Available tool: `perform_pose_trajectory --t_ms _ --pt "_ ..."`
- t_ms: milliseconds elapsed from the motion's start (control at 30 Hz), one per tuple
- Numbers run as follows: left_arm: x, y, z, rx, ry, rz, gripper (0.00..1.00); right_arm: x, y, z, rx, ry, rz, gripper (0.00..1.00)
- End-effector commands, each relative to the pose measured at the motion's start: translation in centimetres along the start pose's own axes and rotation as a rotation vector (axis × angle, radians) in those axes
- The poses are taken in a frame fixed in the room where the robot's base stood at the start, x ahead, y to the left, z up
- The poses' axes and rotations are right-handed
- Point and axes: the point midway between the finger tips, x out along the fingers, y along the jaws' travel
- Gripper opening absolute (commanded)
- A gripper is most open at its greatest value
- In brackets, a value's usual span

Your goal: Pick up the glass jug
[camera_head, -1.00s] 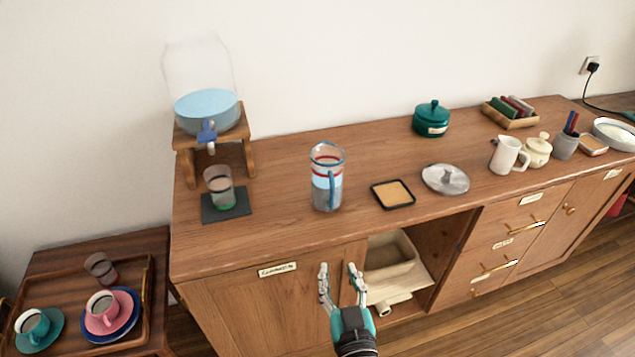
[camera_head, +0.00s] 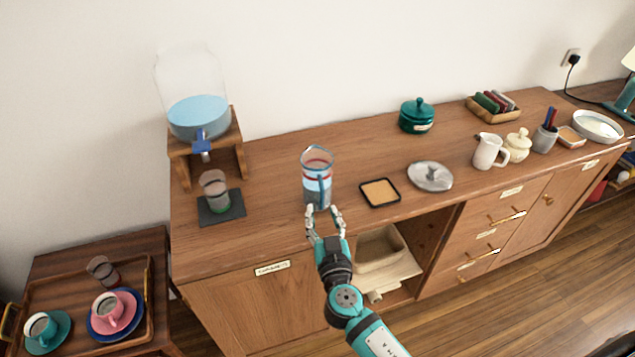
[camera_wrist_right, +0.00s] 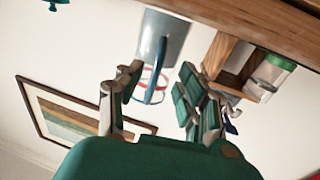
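The glass jug (camera_head: 316,165) stands upright on the wooden sideboard. It is clear, with red and blue bands, a blue handle and pale blue liquid inside. My right gripper (camera_head: 324,212) is open in front of the jug's lower part, with its fingers pointing at the handle side. In the right wrist view the jug (camera_wrist_right: 168,35) appears beyond and between the open fingers (camera_wrist_right: 155,90), and the picture is upside down. Whether a fingertip touches the jug cannot be told. My left gripper is not in view.
A black-edged coaster (camera_head: 380,192) and a metal lid (camera_head: 430,176) lie right of the jug. A glass (camera_head: 214,184) on a dark mat stands left, below the water dispenser (camera_head: 200,115). The sideboard's front edge lies under my right gripper. Bare wood surrounds the jug.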

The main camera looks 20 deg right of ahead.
Motion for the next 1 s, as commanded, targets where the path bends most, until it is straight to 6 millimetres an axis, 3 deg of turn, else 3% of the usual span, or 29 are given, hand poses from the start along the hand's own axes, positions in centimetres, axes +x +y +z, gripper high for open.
perform_pose_trajectory --t_ms 100,233,533,833,1000 --pt "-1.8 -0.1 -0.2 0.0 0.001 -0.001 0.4 2.1 0.4 -0.9 -0.005 0.002 0.001 0.38" --pt "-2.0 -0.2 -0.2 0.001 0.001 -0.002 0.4 3.6 0.3 -0.5 -0.002 0.0 0.001 0.38" --pt "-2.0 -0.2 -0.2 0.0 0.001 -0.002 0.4 4.1 0.3 -0.2 0.0 0.0 0.0 0.38" --pt "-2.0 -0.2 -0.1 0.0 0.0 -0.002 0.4 4.1 0.3 -0.3 0.0 0.0 0.0 0.0" --pt "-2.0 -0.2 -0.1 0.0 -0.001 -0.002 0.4 4.1 0.3 -0.3 0.0 0.0 0.0 0.0"
